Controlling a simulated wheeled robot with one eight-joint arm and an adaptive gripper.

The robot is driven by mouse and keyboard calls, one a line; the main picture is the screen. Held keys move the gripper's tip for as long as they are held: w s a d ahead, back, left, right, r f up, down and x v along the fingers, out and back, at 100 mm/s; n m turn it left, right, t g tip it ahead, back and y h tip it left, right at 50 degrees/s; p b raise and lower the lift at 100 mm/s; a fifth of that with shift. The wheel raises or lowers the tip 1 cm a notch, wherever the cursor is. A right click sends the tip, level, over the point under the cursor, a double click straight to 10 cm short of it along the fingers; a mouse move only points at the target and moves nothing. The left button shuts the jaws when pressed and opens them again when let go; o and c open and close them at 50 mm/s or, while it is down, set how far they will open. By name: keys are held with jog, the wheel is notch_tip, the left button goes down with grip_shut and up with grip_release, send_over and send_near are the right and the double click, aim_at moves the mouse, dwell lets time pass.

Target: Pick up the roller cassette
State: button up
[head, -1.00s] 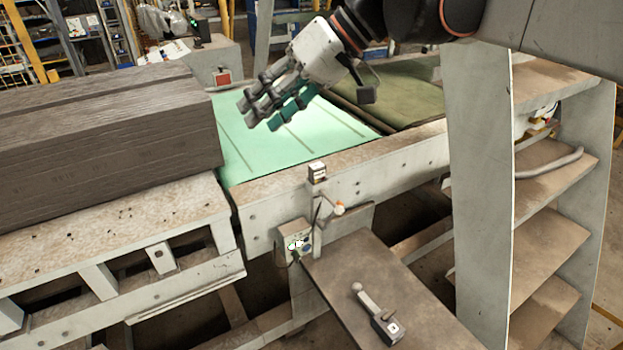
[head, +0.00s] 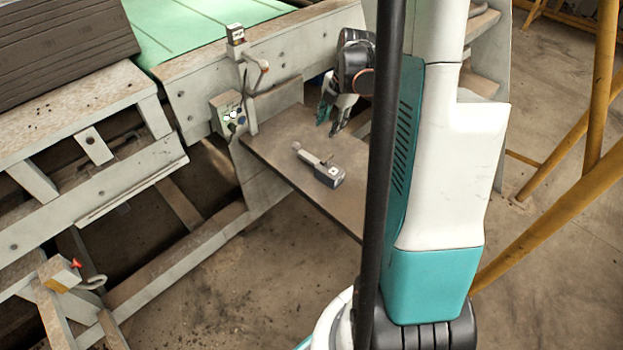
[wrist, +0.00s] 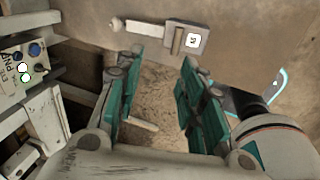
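The roller cassette (head: 320,166) looks like a small dark grey block with a pale label and a short arm ending in a round knob. It lies on the brown shelf (head: 290,200). In the wrist view the cassette (wrist: 188,38) lies beyond the fingertips, near the top of the picture. My gripper (head: 334,122) is above the shelf, behind the cassette in the head view and apart from it. In the wrist view my gripper (wrist: 157,68) is open, its two teal-padded fingers well apart with nothing held between them.
A control box (head: 230,113) with buttons and a post with a small lever (head: 258,75) stand at the shelf's back left. Stacked dark slabs (head: 60,40) lie at the far left. Yellow rails (head: 560,150) stand at the right. The shelf around the cassette is clear.

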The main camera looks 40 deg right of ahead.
notch_tip(320, 180, down, 3)
jog(key=s+d, duration=0.1)
jog(key=s, duration=0.1)
jog(key=n+b, duration=0.1)
jog(key=b, duration=0.2)
send_over(329, 157)
jog(key=f, duration=0.7)
jog(key=shift+s+d, duration=0.15)
jog(key=shift+s, duration=0.1)
jog(key=shift+s+d+b+x, duration=0.1)
jog(key=shift+b+x, duration=0.6)
jog(key=shift+x, duration=0.85)
jog(key=shift+s+d+b+x, duration=0.15)
jog(key=shift+b+x, duration=0.55)
jog(key=shift+x, duration=0.8)
jog(key=shift+a+r, duration=0.1)
jog(key=shift+a, duration=0.1)
grip_shut()
